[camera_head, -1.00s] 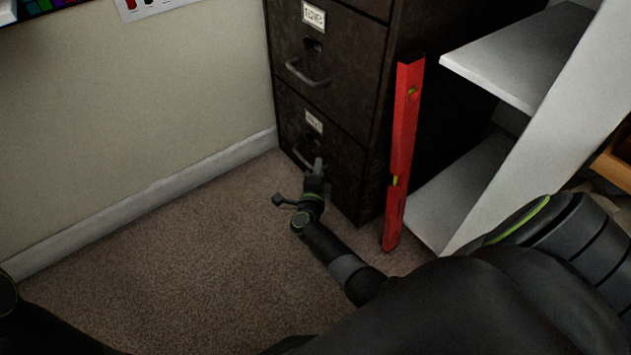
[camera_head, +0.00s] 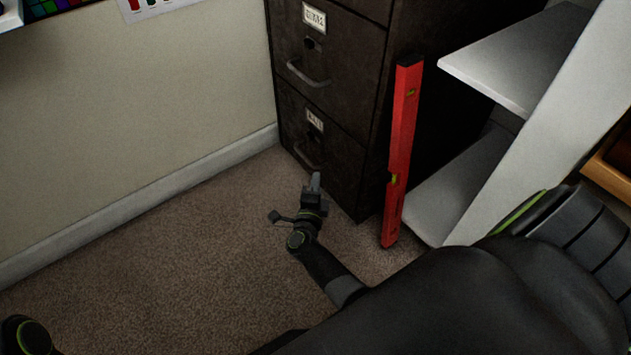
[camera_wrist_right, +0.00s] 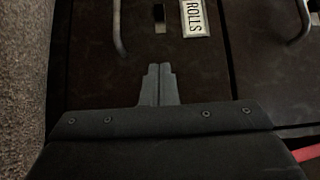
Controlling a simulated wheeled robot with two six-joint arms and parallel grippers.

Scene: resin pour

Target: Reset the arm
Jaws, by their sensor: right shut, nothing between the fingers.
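My right arm reaches across from the lower right in the head view. Its gripper (camera_head: 316,182) is shut and empty, low in front of the dark filing cabinet (camera_head: 345,150). It is apart from the lower drawer's handle (camera_head: 305,158). In the right wrist view, the shut fingers (camera_wrist_right: 158,84) point at the cabinet's dark front. The drawers look shut. My left gripper is not in view; only a piece of the left arm shows at the lower left.
A red spirit level (camera_head: 401,150) stands upright against the cabinet's right side. A white shelf unit (camera_head: 560,120) is right of it, close to my right arm. Carpet (camera_head: 170,260) is clear on the left, up to the wall's baseboard (camera_head: 130,205).

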